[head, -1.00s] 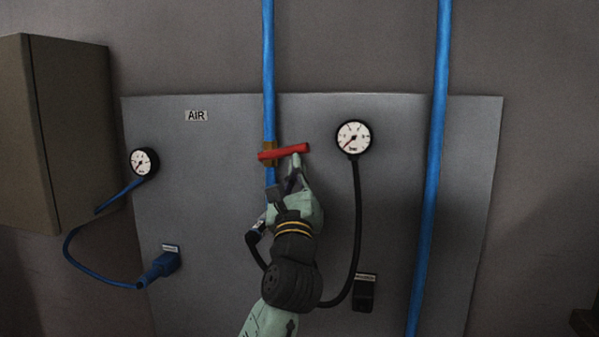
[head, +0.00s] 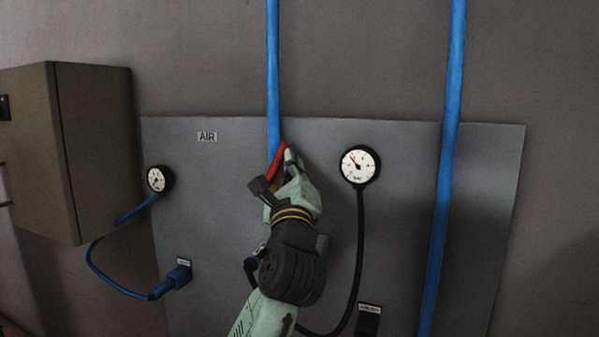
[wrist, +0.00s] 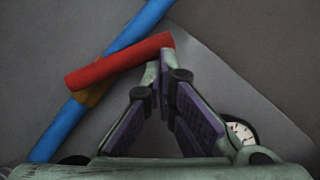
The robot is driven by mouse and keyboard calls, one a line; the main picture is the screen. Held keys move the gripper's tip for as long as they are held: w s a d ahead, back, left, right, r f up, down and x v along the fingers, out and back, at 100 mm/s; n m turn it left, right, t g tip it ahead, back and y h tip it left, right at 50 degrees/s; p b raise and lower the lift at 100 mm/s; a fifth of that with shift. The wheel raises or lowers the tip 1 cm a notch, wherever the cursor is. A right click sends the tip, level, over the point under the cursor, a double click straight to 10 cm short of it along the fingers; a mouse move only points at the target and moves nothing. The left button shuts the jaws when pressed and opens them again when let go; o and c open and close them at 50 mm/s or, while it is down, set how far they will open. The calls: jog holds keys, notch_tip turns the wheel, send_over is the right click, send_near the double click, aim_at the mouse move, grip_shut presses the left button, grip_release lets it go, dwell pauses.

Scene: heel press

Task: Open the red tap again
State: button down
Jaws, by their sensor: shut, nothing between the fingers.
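The red tap handle (head: 278,158) sits on the blue pipe left of the middle of the head view, its right end tilted up steeply, partly hidden by my gripper. In the wrist view the red handle (wrist: 120,60) crosses the blue pipe at a slant, over a brass-coloured tap body (wrist: 93,96). My gripper (head: 289,156) is shut and empty at the handle's right end. In the wrist view the fingertips (wrist: 160,62) are together just under that end, touching it or very close.
A round gauge (head: 360,166) with a black hose is right of my gripper. A smaller gauge (head: 159,179) is at the left. A second blue pipe (head: 443,200) runs down at the right. A brown cabinet (head: 95,150) juts out at the left. The grey panel (head: 405,230) has bare room.

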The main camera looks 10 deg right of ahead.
jog(key=shift+w+a+r, duration=0.5)
jog(key=shift+a+r, duration=0.15)
jog(key=shift+r, duration=0.2)
jog(key=shift+w+a+r, duration=0.15)
jog(key=shift+a+r, duration=0.05)
dwell(0.7)
dwell(0.4)
jog(key=v, duration=1.2)
